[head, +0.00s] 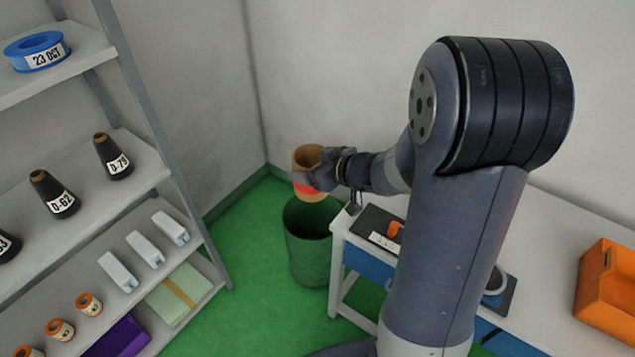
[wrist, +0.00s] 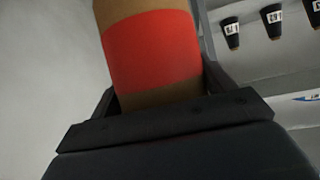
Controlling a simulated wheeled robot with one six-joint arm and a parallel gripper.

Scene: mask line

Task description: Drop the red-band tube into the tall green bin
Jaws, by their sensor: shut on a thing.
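The red-band tube (head: 307,160) is a brown cardboard tube with a red band low on its side. My gripper (head: 306,180) is shut on it and holds it roughly upright. In the wrist view the tube (wrist: 150,50) stands between the fingers of my gripper (wrist: 160,98), its red band just beyond them. The tall green bin (head: 308,250) stands on the floor with its dark open mouth up. In the head view the tube appears just above the bin's mouth; its exact height over the rim is hard to tell. The bin's inside is mostly dark.
A shelf rack (head: 160,140) with cones, boxes and small rolls stands at the left. A white table (head: 560,240) at the right holds an orange bin (head: 610,290) and a dark tray (head: 372,222) close to the green bin. The green floor between rack and bin is clear.

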